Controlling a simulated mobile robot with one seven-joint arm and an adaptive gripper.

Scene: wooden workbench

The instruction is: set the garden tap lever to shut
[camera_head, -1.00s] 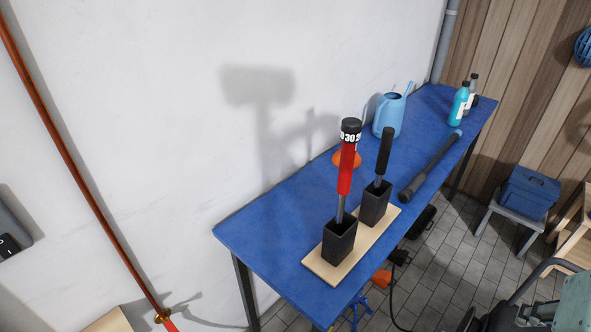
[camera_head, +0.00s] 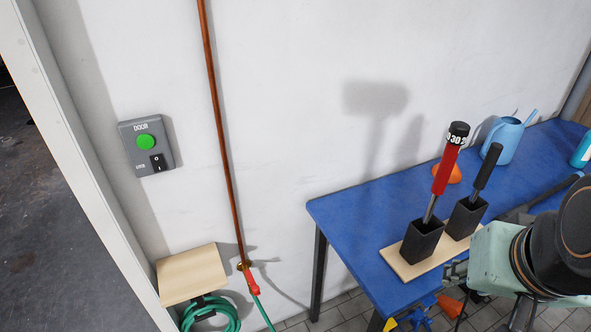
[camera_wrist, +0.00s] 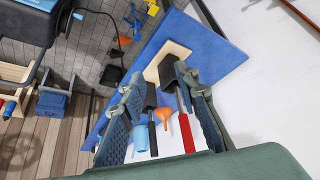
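The garden tap (camera_head: 243,265) is a small brass valve at the lower end of a copper pipe (camera_head: 222,130) on the white wall. Its red lever (camera_head: 252,282) points down and slightly right, roughly in line with the pipe. A green hose (camera_head: 265,315) runs down below it. My gripper (camera_wrist: 160,118) is open and empty in the wrist view, its two ridged fingers apart. It is far to the right of the tap, over the bench area. The copper pipe also shows at the wrist view's upper right corner (camera_wrist: 303,17); the lever is not visible there.
A blue workbench (camera_head: 345,215) holds black holders with a red-handled tool (camera_head: 446,170) and a black-handled tool, plus a blue watering can (camera_head: 505,140). A wooden shelf (camera_head: 192,272) is left of the tap, below a door switch box (camera_head: 148,146). Wall space between tap and bench is clear.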

